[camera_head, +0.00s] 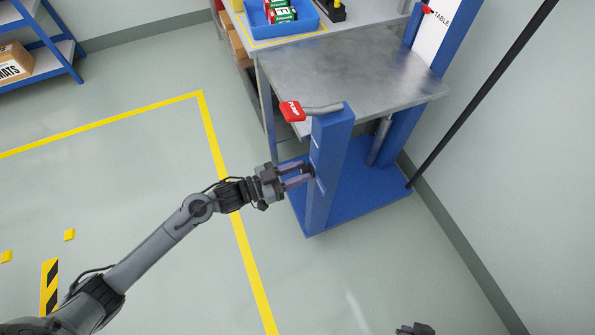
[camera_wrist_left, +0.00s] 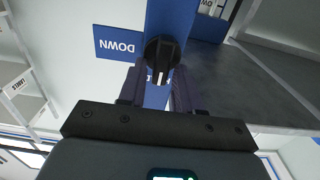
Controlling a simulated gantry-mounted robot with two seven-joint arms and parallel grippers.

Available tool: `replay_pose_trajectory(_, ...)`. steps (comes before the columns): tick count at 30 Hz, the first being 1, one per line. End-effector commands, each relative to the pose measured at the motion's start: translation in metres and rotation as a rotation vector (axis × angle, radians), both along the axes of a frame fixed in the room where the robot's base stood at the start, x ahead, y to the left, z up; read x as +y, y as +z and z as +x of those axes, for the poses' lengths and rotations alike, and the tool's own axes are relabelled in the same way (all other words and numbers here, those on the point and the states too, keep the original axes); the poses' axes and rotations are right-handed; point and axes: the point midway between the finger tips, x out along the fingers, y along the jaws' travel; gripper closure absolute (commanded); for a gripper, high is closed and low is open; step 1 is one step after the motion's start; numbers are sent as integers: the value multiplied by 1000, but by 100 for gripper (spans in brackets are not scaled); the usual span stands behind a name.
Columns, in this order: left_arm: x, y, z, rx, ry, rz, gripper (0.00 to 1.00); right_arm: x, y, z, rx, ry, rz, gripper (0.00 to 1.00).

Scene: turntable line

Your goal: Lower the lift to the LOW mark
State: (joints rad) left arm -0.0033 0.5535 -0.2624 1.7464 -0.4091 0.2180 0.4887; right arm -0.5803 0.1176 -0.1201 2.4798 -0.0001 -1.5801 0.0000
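The lift has a steel table top (camera_head: 345,75) on a blue base (camera_head: 365,195) and a blue front post (camera_head: 330,160). A red-ended pump lever (camera_head: 293,111) sits on the post's top. A black knob (camera_wrist_left: 162,52) is on the post, beside a blue DOWN label (camera_wrist_left: 118,43). My left gripper (camera_head: 305,172) is at the post, its two fingers apart with the knob between or just beyond their tips. I cannot tell whether they press on it. Part of my right gripper (camera_head: 415,329) shows at the bottom edge; its fingers are unclear.
A red pointer (camera_head: 426,9) is beside the white TABLE scale (camera_head: 440,25); the LOW mark is not readable. A bench with a blue bin (camera_head: 283,18) stands behind the lift. A blue shelf (camera_head: 50,45) is at the far left. The floor (camera_head: 130,180) left of the lift is clear.

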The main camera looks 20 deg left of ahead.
Motion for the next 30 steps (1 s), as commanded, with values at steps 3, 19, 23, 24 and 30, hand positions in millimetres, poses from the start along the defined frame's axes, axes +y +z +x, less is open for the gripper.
replay_pose_trajectory(3,0,0,0,0,0,0,86,0,0,0,0,0,0,100)
replay_pose_trajectory(19,0,1,-1,-38,0,39,100,0,5,0,0,1,-1,100)
replay_pose_trajectory(23,-1,2,-1,-87,0,89,100,0,10,0,0,1,-2,100)
replay_pose_trajectory(24,-1,2,-2,-105,-1,107,100,-1,12,0,0,2,-3,100)
replay_pose_trajectory(30,-3,2,-3,-224,-1,229,100,-1,21,0,-1,4,-5,100)
